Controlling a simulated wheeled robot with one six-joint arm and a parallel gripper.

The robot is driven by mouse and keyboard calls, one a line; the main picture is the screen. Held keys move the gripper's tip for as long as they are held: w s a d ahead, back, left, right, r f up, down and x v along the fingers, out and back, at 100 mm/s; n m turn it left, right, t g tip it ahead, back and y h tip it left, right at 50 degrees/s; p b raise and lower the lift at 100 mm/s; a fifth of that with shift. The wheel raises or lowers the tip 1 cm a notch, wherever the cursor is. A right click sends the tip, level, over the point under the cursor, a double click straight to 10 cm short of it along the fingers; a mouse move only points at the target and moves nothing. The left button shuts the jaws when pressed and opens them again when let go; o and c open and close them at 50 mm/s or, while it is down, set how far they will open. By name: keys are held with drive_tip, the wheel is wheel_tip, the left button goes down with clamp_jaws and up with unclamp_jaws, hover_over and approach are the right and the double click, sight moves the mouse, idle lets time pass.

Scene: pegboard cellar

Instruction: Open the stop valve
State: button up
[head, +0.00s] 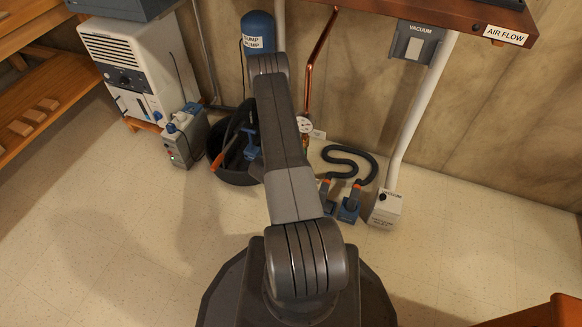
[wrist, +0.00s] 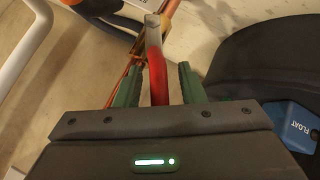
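In the wrist view, the stop valve's red lever handle (wrist: 155,62) with a bare metal end points down the picture between the green fingers of my gripper (wrist: 160,68). The fingers are open, with a gap on each side of the lever. A brass-coloured body and copper pipe (wrist: 136,55) show behind the lever. In the head view, the copper pipe (head: 318,62) runs down the wall to a round gauge (head: 305,125).
A black tub (head: 228,170) stands beside the arm; a blue float box (wrist: 296,125) shows at the wrist view's right. A blue pump tank (head: 258,32), dark hose (head: 350,160) and white vacuum pipe (head: 424,105) are close by.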

drive_tip(key=p+v, duration=0.4)
drive_tip(key=v, duration=0.9)
drive_tip(key=shift+s+a+r, duration=0.15)
drive_tip(key=shift+s+r, duration=0.1)
